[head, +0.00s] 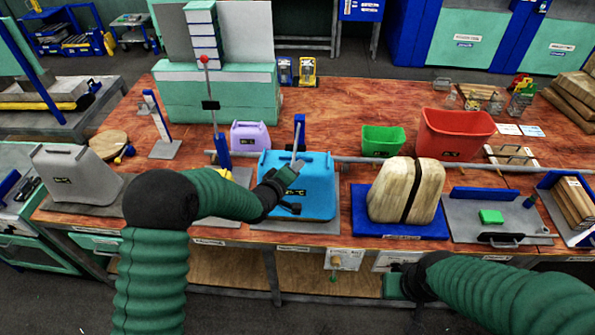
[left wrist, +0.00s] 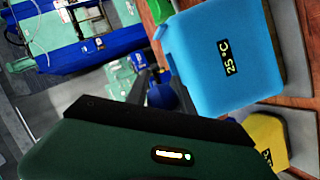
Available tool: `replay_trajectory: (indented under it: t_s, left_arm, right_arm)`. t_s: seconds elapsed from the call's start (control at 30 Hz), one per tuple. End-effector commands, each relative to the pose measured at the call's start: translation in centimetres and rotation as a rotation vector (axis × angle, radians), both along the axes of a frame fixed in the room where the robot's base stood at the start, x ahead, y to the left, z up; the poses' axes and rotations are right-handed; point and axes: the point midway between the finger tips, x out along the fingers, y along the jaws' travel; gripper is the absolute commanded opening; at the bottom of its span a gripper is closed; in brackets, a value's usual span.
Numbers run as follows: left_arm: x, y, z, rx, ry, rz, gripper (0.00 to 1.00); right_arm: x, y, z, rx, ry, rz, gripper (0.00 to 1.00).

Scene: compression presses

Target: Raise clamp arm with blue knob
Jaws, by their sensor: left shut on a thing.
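A blue knob (left wrist: 162,97) shows in the left wrist view between the dark fingers of my left gripper (left wrist: 154,88), which is shut on it. The blue container also shows in the left wrist view (left wrist: 215,65), beside the fingers, with a 25 °C label. A blue upright (head: 299,128) with a grey bar (head: 295,150) stands behind it. My right gripper (head: 397,284) is low at the bench's front edge; its fingers are unclear.
A purple container (head: 250,137), a green bin (head: 382,140) and a red bin (head: 453,130) stand behind. A tall red-tipped lever (head: 210,100) rises left of the blue container.

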Motion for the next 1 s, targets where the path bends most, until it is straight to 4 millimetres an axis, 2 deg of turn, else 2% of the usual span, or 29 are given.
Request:
replay_trajectory:
  t_s: [0.03,0.2,0.4,0.67,1.0]
  left_arm:
    - [0.6,0.9,2.8,0.002,0.029,0.017,0.0]
    - [1.7,0.8,6.4,-0.001,0.159,0.016,0.0]
    - [3.3,0.7,9.4,-0.002,0.292,0.014,0.0]
    - [4.8,0.6,11.4,0.002,0.399,0.012,0.0]
    - [5.2,0.5,11.7,0.004,0.432,0.011,0.0]
  right_arm:
    - [0.0,0.0,2.6,0.0,0.0,0.0,0.36]
    - [0.0,-0.1,6.6,0.0,0.0,0.0,0.36]
    - [0.0,-0.1,9.7,0.0,0.0,0.0,0.36]
    - [0.0,-0.1,11.3,0.0,0.0,0.0,0.36]
    - [0.0,-0.1,11.5,0.0,0.0,0.0,0.36]
